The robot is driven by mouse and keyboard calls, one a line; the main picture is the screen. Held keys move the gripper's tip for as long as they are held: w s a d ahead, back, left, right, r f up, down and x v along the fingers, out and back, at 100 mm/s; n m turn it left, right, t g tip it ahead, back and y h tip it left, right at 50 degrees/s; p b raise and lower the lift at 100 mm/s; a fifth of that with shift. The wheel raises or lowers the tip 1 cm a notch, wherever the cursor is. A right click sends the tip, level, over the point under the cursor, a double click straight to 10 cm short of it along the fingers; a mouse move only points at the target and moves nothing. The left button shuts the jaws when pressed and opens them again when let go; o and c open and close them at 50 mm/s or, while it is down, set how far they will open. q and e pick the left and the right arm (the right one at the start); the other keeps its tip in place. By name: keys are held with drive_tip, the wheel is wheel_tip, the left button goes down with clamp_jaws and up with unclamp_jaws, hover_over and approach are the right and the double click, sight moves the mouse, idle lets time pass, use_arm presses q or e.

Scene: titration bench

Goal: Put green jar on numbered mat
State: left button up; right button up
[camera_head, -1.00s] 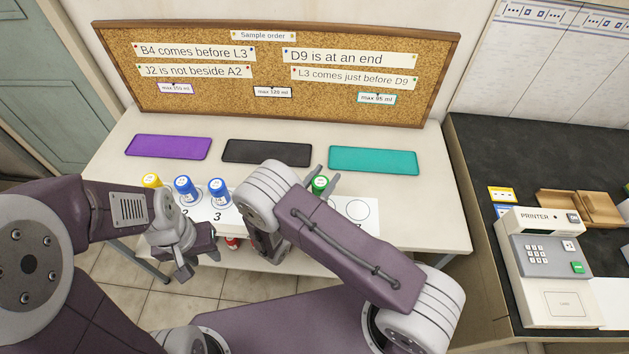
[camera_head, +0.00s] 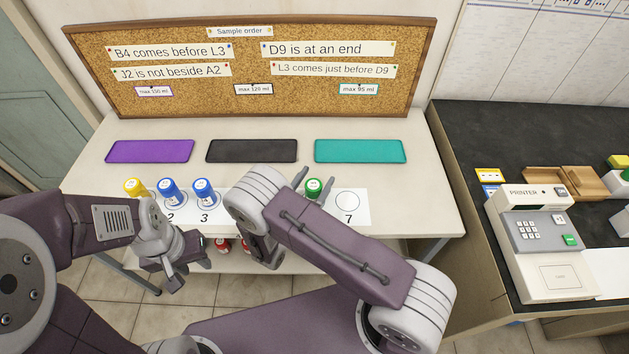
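The green jar (camera_head: 314,188) stands at the right part of the white numbered mat (camera_head: 362,218), just left of the circle marked 7. The forearm hides its lower part and the mat around it. My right gripper (camera_head: 314,184) has one finger on each side of the jar, with the fingers looking spread and slim gaps beside the cap. My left gripper (camera_head: 178,276) hangs low in front of the table, apart from the jars, with no object seen in it; its finger gap is unclear.
A yellow-capped jar (camera_head: 134,187) and two blue-capped jars (camera_head: 168,189) (camera_head: 204,190) stand on the mat's left part. Purple (camera_head: 150,151), black (camera_head: 251,150) and teal (camera_head: 360,151) mats lie empty behind. Red-capped jars (camera_head: 222,244) show below the tabletop. A printer (camera_head: 540,240) stands right.

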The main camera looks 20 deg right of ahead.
drive_tip(key=shift+s+r, duration=0.1)
drive_tip(key=shift+r, duration=0.05)
drive_tip(key=b+v, duration=0.1)
drive_tip(key=v, duration=1.1)
drive_tip(key=shift+r, duration=0.1)
drive_tip(key=shift+d, duration=0.1)
drive_tip(key=d+m+g, duration=0.1)
drive_tip(key=d+g, duration=0.1)
drive_tip(key=s+d+m+g+h, duration=0.1)
drive_tip(key=d+m+g, duration=0.1)
drive_tip(key=s+d+m+g, duration=0.1)
drive_tip(key=d+m+g, duration=0.1)
drive_tip(key=shift+d+r+h, duration=0.3)
drive_tip(key=shift+d+r, duration=0.05)
drive_tip(key=s+d+f+m+g+y, duration=0.1)
drive_tip(key=s+d+m+g+y, duration=0.4)
drive_tip(key=s+m+g+y, duration=0.75)
drive_tip(key=w+a+r+m+t+y, duration=0.1)
drive_tip(key=w+r+m+t, duration=0.2)
drive_tip(key=m, duration=0.7)
drive_tip(key=w+t, duration=0.2)
drive_tip(key=t, duration=0.1)
drive_tip(key=shift+w+y, duration=0.3)
drive_tip(key=shift+y, duration=0.05)
